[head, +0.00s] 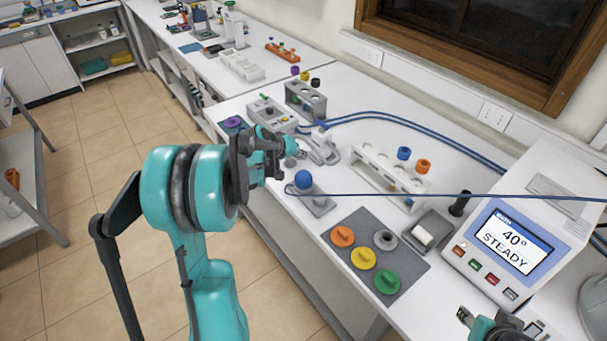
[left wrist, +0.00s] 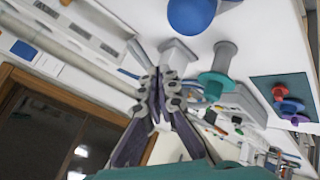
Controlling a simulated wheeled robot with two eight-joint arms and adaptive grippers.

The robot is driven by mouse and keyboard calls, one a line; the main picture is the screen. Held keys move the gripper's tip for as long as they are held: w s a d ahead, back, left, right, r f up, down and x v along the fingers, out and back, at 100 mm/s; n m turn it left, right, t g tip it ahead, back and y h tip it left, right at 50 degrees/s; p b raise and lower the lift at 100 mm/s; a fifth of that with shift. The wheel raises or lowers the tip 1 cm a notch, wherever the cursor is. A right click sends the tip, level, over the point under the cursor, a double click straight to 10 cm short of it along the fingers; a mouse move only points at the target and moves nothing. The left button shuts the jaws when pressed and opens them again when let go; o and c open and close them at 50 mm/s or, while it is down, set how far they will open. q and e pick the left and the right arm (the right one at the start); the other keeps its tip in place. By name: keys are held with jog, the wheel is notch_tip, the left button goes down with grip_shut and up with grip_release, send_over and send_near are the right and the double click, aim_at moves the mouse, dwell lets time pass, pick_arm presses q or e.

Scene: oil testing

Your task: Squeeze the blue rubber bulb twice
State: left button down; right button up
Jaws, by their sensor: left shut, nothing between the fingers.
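The blue rubber bulb (head: 303,179) sits on a small grey base near the front edge of the white bench. It also shows as a large blue ball (left wrist: 192,14) at the top of the left wrist view, partly cut off. My left gripper (head: 298,153) is just behind the bulb in the head view, apart from it. In the left wrist view the left fingers (left wrist: 163,82) come together at their tips with nothing between them. My right gripper (head: 466,316) shows only in part at the bottom right; its finger opening is unclear.
A grey mat (head: 349,231) with coloured knobs lies right of the bulb. A tester (head: 513,241) reads 40° STEADY. A white rack (head: 379,171) with capped tubes stands behind. A blue tube (head: 425,196) crosses right from the bulb. The bench front is beside my arm.

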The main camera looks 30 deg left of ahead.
dwell(0.7)
pick_arm(q)
notch_tip(320, 180, up, 4)
jog(key=p, duration=0.8)
jog(key=shift+f, duration=0.1)
jog(key=shift+f, duration=0.15)
jog(key=b, duration=0.6)
send_over(302, 175)
notch_tip(302, 175, down, 8)
jog(key=shift+r, duration=0.2)
jog(key=shift+f, duration=0.5)
dwell(0.3)
jog(key=shift+f+b, duration=0.4)
jog(key=shift+b, duration=0.3)
